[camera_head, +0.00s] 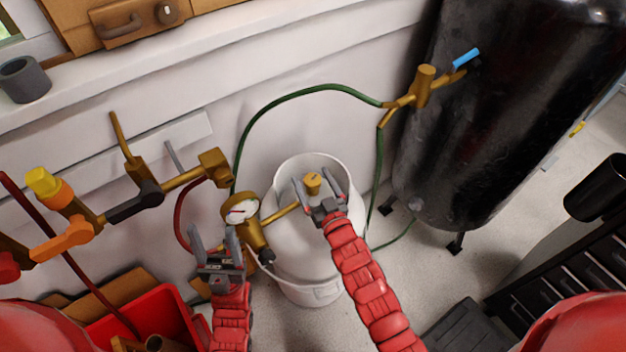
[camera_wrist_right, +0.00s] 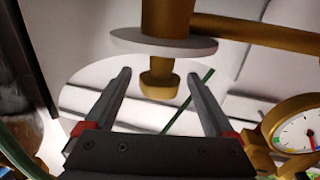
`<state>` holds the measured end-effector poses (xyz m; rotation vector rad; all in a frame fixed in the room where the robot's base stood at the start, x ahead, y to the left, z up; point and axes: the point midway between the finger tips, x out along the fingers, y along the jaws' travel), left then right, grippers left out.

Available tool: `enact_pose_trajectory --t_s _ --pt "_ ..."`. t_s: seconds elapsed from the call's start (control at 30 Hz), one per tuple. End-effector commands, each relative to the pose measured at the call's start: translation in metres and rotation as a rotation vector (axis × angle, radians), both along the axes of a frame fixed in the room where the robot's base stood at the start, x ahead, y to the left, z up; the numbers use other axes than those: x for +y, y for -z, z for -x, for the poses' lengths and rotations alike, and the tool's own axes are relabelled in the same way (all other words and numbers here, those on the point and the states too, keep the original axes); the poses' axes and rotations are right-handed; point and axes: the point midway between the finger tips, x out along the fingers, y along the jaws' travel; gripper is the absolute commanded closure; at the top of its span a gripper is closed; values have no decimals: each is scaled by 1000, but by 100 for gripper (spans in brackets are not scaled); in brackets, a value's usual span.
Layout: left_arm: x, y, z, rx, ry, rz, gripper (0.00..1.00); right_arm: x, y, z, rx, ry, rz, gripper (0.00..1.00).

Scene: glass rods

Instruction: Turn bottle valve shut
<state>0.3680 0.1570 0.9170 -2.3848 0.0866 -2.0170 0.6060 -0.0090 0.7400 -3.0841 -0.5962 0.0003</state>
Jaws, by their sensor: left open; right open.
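A white gas bottle (camera_head: 300,262) stands on the floor in the middle of the head view. Its brass valve knob (camera_head: 313,183) sits on top, inside the white collar. My right gripper (camera_head: 318,192) is open around or just beside the knob. In the right wrist view the brass knob (camera_wrist_right: 158,85) shows between and beyond the two open fingers (camera_wrist_right: 160,95), with no visible contact. My left gripper (camera_head: 213,243) is open and empty, left of the bottle, just below a round pressure gauge (camera_head: 240,208). The gauge also shows in the right wrist view (camera_wrist_right: 297,136).
A green hose (camera_head: 290,93) arches from the brass fittings to a brass tee (camera_head: 422,88) at the black tank (camera_head: 500,110). Brass pipework with an orange valve handle (camera_head: 62,241) lies at left. A red bin (camera_head: 180,312) stands at lower left, a black rack (camera_head: 560,255) at right.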

Motion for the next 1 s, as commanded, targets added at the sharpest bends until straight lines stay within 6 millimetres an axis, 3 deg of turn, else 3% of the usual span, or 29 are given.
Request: enact_pose_trajectory --t_s 0.07,0.5,0.67,1.0 --pt "0 0 0 0 0 0 39 0 0 0 0 0 0 17" --pt "0 0 0 0 0 0 39 0 0 0 0 0 0 96" --pt "0 4 0 0 0 0 39 1 2 0 -1 9 -3 97" --pt "0 34 0 0 0 0 39 4 3 1 -7 129 -9 97"
